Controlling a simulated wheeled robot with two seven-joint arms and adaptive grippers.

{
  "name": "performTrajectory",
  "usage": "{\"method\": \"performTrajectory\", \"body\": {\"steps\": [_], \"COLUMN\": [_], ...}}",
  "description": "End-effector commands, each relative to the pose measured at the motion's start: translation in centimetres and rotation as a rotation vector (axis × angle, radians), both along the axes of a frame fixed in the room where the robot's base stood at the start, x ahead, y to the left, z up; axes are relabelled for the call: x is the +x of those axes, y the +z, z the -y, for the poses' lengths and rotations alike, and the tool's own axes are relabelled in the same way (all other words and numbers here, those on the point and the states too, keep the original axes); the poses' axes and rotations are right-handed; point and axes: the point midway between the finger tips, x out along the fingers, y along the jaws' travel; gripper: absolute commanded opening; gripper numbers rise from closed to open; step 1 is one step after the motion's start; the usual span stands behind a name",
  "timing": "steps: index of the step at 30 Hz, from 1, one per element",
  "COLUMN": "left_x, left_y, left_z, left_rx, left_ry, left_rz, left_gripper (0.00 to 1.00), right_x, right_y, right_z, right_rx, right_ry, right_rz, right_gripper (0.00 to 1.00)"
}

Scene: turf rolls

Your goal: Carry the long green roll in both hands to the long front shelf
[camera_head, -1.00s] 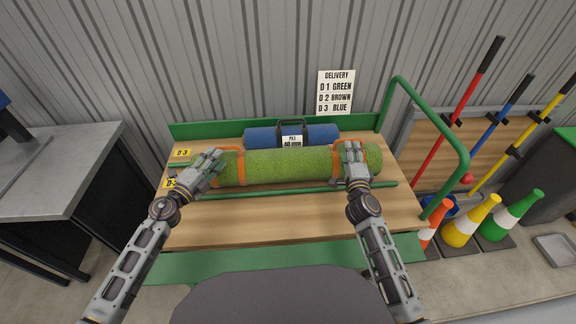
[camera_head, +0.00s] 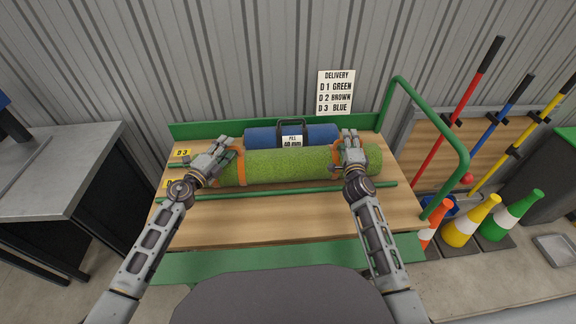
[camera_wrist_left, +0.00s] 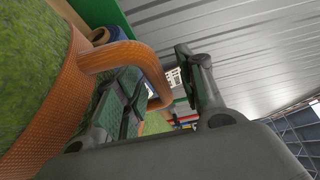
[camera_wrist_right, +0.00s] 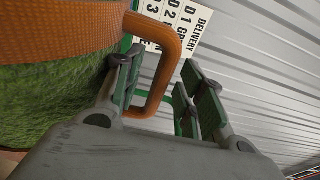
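The long green roll (camera_head: 290,166) lies across the wooden rack, behind a green rail, with an orange strap and handle near each end. My left gripper (camera_head: 222,146) is at its left end; in the left wrist view its open fingers stand either side of the orange handle (camera_wrist_left: 150,68). My right gripper (camera_head: 350,138) is at the right end; in the right wrist view its open fingers are either side of the other orange handle (camera_wrist_right: 168,62). Neither gripper is visibly closed on a handle. The front shelf (camera_head: 300,208), before the rail, is bare.
A blue roll (camera_head: 262,137) with a dark handle and white label lies just behind the green one. A green tubular frame (camera_head: 440,125) rises at the rack's right. Orange, yellow and green cones (camera_head: 472,222) stand on the floor there. A grey table (camera_head: 60,165) is at left.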

Motion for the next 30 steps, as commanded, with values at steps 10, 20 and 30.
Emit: {"method": "performTrajectory", "body": {"steps": [10,20,30], "left_x": [0.00,-0.01,-0.02], "left_y": [-0.01,-0.02,-0.05], "left_z": [0.02,0.02,0.01], "left_rx": [0.000,0.000,0.000], "left_ry": [0.000,0.000,0.000], "left_rz": [0.000,0.000,-0.001], "left_gripper": [0.26,0.00,0.00], "right_x": [0.00,-0.01,-0.01], "right_y": [-0.01,-0.01,-0.03], "right_z": [0.00,0.01,0.01], "right_rx": [0.000,0.000,0.000], "right_ry": [0.000,0.000,0.000], "right_rz": [0.000,0.000,0.000], "right_gripper": [0.26,0.00,0.00]}}
